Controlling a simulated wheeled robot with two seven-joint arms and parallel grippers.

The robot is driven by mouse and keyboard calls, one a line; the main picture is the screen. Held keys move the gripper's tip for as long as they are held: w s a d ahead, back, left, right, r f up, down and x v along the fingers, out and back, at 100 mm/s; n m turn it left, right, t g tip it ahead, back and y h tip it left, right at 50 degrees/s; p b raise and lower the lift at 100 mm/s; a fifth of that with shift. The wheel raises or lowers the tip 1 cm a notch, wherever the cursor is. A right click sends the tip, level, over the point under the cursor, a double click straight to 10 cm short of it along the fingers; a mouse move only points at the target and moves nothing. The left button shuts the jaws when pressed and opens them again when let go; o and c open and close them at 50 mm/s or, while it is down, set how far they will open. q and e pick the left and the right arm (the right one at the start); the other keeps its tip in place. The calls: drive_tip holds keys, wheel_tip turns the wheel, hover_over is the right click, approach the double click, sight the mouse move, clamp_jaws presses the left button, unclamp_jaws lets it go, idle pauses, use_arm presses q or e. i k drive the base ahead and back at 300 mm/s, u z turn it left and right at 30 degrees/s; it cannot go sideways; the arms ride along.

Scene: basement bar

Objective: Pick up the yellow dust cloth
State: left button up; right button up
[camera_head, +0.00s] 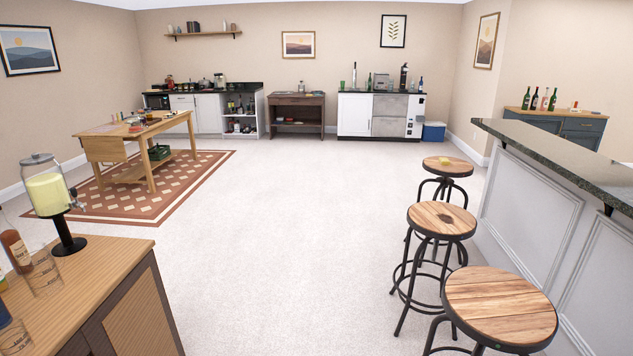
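A small yellow item (444,160), which looks like the yellow dust cloth, lies on the wooden seat of the farthest bar stool (458,169). It is small at this distance, so its folds cannot be made out. Neither of my grippers is in view, so nothing shows near the cloth.
Two nearer stools (442,219) (500,306) stand in a row along the bar counter (570,160) at right. A wooden cabinet (110,265) with a drink dispenser (47,190) is at front left. A wooden table (135,138) stands on a patterned rug. The middle carpet (290,240) is clear.

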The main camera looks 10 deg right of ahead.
sight(443, 161)
drive_tip(key=u, duration=0.05)
drive_tip(key=i, duration=4.1)
drive_tip(key=z, duration=0.25)
drive_tip(key=i, duration=2)
drive_tip(key=z, duration=1.4)
drive_tip(key=i, duration=1.15)
drive_tip(key=z, duration=1.25)
